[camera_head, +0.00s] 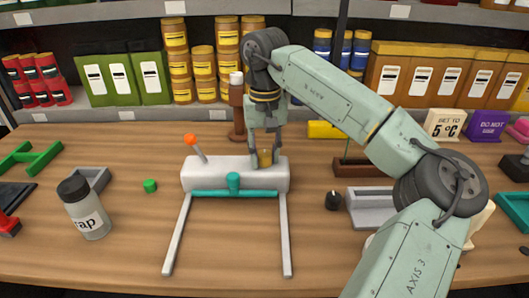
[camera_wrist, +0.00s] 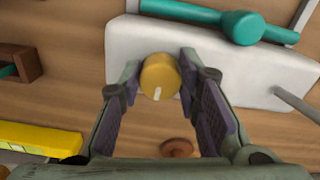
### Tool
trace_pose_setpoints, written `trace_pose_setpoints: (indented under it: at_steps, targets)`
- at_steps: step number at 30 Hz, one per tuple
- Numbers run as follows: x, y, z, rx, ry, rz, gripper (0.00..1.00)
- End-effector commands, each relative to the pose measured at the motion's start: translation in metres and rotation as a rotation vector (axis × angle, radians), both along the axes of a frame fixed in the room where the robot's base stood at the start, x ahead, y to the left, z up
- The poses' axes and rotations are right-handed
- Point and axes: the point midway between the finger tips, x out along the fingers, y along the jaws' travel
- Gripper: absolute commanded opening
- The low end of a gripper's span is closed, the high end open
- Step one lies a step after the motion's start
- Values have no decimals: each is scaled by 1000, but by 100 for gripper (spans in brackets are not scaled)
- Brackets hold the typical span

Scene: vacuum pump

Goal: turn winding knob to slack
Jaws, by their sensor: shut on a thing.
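The winding knob is a yellow-brown round knob (camera_head: 265,158) on the right part of a white block (camera_head: 212,176) in the head view. In the wrist view the knob (camera_wrist: 160,76) shows a short white mark on its face, pointing toward the bottom of the picture. My gripper (camera_head: 264,150) reaches down from above, and its two fingers stand on either side of the knob, shut on it. The white block carries a teal bar with a teal round cap (camera_head: 233,181), an orange-tipped lever (camera_head: 190,141) tilted to the left, and two grey legs toward the front.
A brown post (camera_head: 237,108) stands behind the block. A small black weight (camera_head: 333,201) and a grey tray (camera_head: 370,207) lie to the right. Shelves with goods line the back.

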Motion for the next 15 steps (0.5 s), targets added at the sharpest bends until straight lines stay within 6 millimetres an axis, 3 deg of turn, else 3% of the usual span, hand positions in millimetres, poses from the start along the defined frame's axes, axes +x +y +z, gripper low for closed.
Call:
trace_pose_setpoints:
  at_steps: [15]
  targets:
    - [1,0,1,1,-5,73,3]
